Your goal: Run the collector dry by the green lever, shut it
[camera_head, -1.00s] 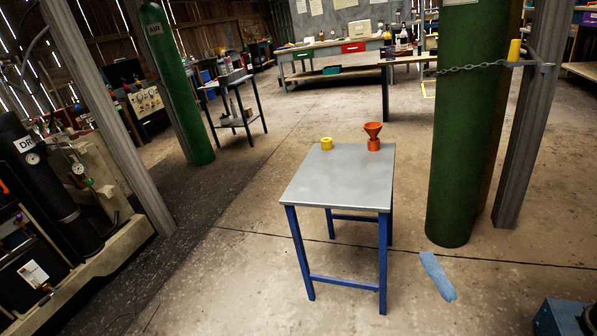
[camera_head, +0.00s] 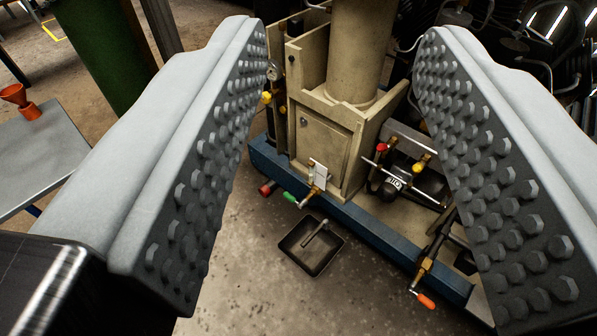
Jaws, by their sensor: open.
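My gripper (camera_head: 340,45) is open, its two studded grey fingers framing the compressor from above, with nothing between them. The green lever (camera_head: 290,198) sits low on the front of the machine, left of a brass valve (camera_head: 315,184) with a white tag above the blue base rail. It is well beyond my fingertips and apart from them. A black drip tray (camera_head: 311,246) stands on the floor below, with a short grey pipe or tool lying in it or reaching over it; I cannot tell which.
An orange-ended lever (camera_head: 426,301) sticks out at lower right. A red knob (camera_head: 382,148) and yellow knob (camera_head: 421,163) sit on pipework right of the beige housing (camera_head: 325,150). A small table (camera_head: 45,150) with an orange funnel (camera_head: 20,102) stands left. Floor before the tray is clear.

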